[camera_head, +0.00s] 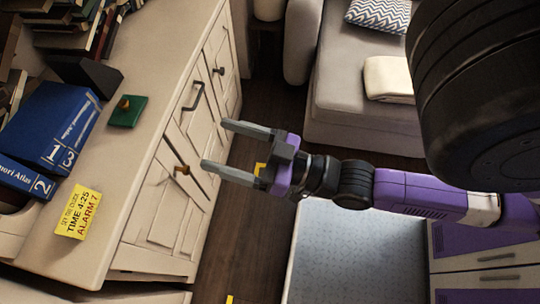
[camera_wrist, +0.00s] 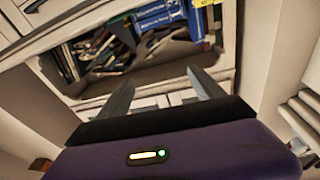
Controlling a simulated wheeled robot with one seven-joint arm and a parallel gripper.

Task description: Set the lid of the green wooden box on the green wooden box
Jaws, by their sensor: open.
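The green lid (camera_head: 122,118) is a small flat square with a brown knob on top. It lies on the beige cabinet top, right of the blue books, in the head view. I cannot make it out in the wrist view. No green wooden box can be made out in either view. My gripper (camera_head: 212,144) is open and empty, with its two grey fingers apart. It is off the cabinet's front side, to the right of the lid and apart from it. Its fingers also show in the wrist view (camera_wrist: 160,78), pointing toward shelves of books.
Blue atlas books (camera_head: 52,125), a dark block (camera_head: 85,73) and a yellow note (camera_head: 78,212) are on the cabinet top (camera_head: 140,70). Drawer handles stick out from its front. A grey sofa (camera_head: 345,75) stands at the back right. Dark floor lies between.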

